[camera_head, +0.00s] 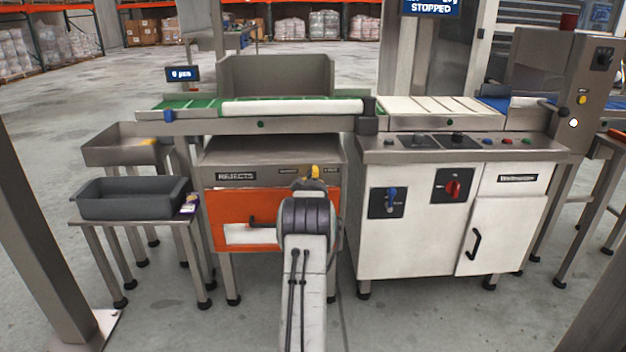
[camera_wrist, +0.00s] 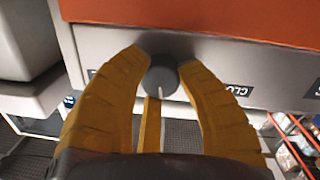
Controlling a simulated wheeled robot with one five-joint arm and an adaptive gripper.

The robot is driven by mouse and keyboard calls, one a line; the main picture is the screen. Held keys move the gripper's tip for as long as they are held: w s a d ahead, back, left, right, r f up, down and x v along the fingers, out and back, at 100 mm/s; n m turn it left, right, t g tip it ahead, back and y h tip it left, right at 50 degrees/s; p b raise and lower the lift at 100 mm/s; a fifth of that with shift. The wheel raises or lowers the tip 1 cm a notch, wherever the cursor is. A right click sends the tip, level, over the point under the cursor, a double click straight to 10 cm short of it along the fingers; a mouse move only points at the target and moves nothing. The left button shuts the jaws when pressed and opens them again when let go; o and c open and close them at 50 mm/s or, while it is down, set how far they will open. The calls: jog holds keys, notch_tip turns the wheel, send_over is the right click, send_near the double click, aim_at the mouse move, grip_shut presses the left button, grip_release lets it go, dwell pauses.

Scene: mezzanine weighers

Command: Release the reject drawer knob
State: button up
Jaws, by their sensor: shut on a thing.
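The reject drawer knob (camera_wrist: 161,77) is a dark round knob with a pale pointer line, on a grey metal strip (camera_wrist: 225,62) in the wrist view. In the head view only a bit of yellow of my gripper (camera_head: 314,172) shows above my wrist, and the knob is hidden. The orange drawer front (camera_head: 227,212) with a dark handle (camera_head: 262,223) sits below the strip marked REJECTS (camera_head: 236,176). The drawer looks closed.
A white cabinet (camera_head: 408,248) with a blue and a red rotary switch stands close on the right. A dark grey tray (camera_head: 130,198) rests on a small stand at the left. The green conveyor (camera_head: 190,104) runs above the drawer. Open floor lies in front.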

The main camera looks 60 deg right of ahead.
jog(key=shift+f+m, duration=0.1)
jog(key=shift+m, duration=0.6)
jog(key=shift+w, duration=0.1)
jog(key=o, duration=0.9)
jog(key=shift+a, duration=0.1)
jog(key=v, duration=1.1)
jog(key=shift+s+a, duration=0.25)
jog(key=shift+a, duration=0.1)
